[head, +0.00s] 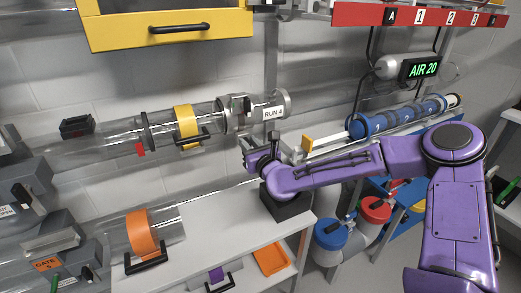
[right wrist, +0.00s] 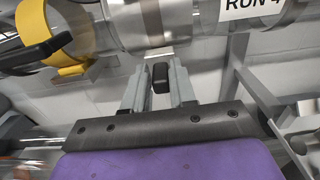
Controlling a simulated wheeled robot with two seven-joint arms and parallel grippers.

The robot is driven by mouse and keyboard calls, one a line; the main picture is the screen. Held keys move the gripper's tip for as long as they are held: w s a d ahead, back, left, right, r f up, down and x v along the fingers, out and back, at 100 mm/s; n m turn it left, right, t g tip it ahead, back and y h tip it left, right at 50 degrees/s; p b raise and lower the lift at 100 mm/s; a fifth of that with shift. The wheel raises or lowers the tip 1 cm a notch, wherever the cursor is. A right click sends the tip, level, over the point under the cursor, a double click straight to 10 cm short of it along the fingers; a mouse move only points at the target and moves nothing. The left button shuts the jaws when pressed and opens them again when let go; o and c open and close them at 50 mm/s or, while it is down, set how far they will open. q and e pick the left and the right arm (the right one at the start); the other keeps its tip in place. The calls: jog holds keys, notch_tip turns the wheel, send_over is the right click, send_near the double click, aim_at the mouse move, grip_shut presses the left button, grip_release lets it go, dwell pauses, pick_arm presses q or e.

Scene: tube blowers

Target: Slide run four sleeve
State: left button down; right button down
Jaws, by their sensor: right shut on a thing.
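The run four tube (head: 215,118) is a clear horizontal pipe on the back wall, marked by a RUN 4 label (head: 273,113). My right gripper (head: 250,152) is below the tube's right end, right of the sleeve. In the right wrist view its fingers (right wrist: 164,85) are on either side of a small black knob (right wrist: 160,76) under the collar, shut on it. My left gripper is out of view.
An orange sleeve (head: 142,232) is on a lower tube at left. A yellow cabinet (head: 165,25) hangs above. A black block (head: 287,205) is on the grey counter below my right wrist. A blue-banded tube (head: 400,118) and AIR 20 display (head: 420,69) are at right.

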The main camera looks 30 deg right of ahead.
jog(key=c, duration=1.1)
grip_release()
jog(key=shift+d, duration=0.2)
jog(key=shift+o, duration=0.5)
jog(key=shift+d, duration=0.15)
jog(key=s+p, duration=0.1)
jog(key=s, duration=0.9)
jog(key=shift+s+a, duration=0.25)
jog(key=shift+a, duration=0.2)
